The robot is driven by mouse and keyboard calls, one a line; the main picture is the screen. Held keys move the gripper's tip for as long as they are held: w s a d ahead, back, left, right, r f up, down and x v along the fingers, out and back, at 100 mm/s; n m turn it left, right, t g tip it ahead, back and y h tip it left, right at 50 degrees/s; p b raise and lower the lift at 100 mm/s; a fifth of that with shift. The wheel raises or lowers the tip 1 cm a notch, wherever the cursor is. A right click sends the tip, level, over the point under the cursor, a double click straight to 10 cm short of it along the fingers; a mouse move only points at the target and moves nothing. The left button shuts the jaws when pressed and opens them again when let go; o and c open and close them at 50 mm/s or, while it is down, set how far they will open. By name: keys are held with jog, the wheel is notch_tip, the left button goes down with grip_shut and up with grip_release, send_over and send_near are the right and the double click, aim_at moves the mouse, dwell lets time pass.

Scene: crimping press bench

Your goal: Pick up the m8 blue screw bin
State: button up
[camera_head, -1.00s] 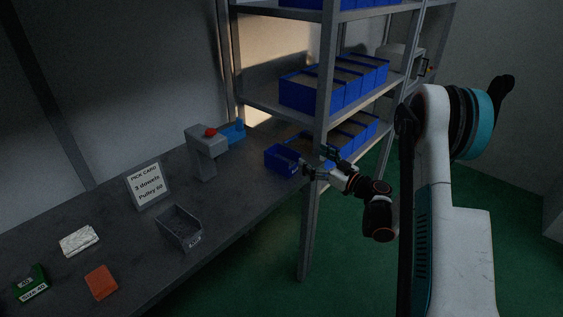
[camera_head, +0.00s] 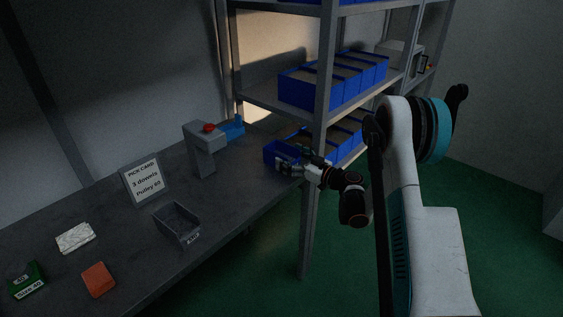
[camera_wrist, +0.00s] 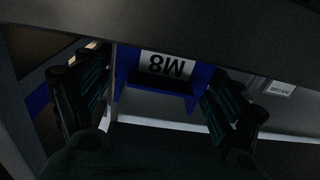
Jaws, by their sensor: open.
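The blue M8 screw bin (camera_head: 272,152) stands on the bench near its right end, beside the shelf post. In the wrist view the bin (camera_wrist: 205,77) shows upside down with its white M8 label (camera_wrist: 163,66) between my fingers. My gripper (camera_head: 285,163) is at the front of the bin in the head view and partly covers it. In the wrist view my gripper (camera_wrist: 160,100) is open, with one finger on each side of the bin. I cannot tell whether the fingers touch it.
A shelf rack with several blue bins (camera_head: 310,93) rises close to my gripper, its post (camera_head: 319,120) just beside. A press (camera_head: 201,150) with a red button, a pick card (camera_head: 146,182) and a grey bin (camera_head: 177,225) stand left on the bench.

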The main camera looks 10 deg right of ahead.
aim_at(270, 147)
jog(key=b+x, duration=0.1)
jog(key=x, duration=0.3)
jog(key=shift+w, duration=0.1)
jog(key=shift+c, duration=0.6)
jog(key=c, duration=1.3)
jog(key=shift+r, duration=0.15)
